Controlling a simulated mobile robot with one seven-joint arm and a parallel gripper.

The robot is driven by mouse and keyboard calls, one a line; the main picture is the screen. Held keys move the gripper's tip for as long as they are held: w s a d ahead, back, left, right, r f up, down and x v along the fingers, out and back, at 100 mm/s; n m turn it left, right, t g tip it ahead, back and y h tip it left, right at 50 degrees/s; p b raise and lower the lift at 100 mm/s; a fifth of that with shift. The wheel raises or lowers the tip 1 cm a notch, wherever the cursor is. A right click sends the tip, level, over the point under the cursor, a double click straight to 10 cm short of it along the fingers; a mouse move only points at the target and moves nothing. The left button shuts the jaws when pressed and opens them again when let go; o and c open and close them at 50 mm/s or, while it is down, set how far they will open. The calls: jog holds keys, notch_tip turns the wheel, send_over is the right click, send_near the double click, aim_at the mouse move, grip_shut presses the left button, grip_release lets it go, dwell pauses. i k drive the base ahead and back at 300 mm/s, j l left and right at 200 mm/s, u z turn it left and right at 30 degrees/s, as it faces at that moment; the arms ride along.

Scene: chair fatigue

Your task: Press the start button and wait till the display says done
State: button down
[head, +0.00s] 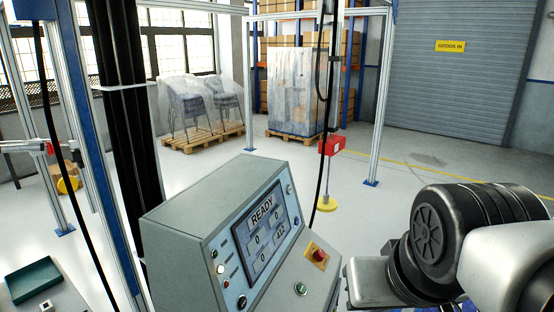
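A grey control console (190,215) with a sloped front stands at the bottom centre. Its display (267,234) reads READY above several number boxes; three show 0 and the last shows a larger number too small to read surely. A green round button (301,288) sits on the panel below and right of the display. A red mushroom button (318,254) on a yellow plate sits above it to the right. My arm's black joint and white link fill the lower right, right of the console. My gripper's fingers do not show, so its contact with any button cannot be seen.
Small lamps (220,269) line the display's left side. Aluminium posts (381,95) stand behind the console, with a hanging black cable and a red box (332,145). Wrapped chairs (200,105) and a wrapped pallet load (296,90) stand farther back. A green tray (34,279) lies lower left.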

aim_at(300, 287)
jog(key=k+l+u, duration=0.1)
jog(key=l+u, duration=0.3)
jog(key=k+l+u, duration=0.1)
jog(key=l+u, duration=0.15)
jog(key=u, duration=0.15)
jog(key=z, duration=0.2)
jog(key=i+l+u, duration=0.1)
jog(key=l, duration=0.15)
jog(key=i+l+u, duration=0.1)
jog(key=k+l, duration=0.1)
jog(key=k, duration=0.45)
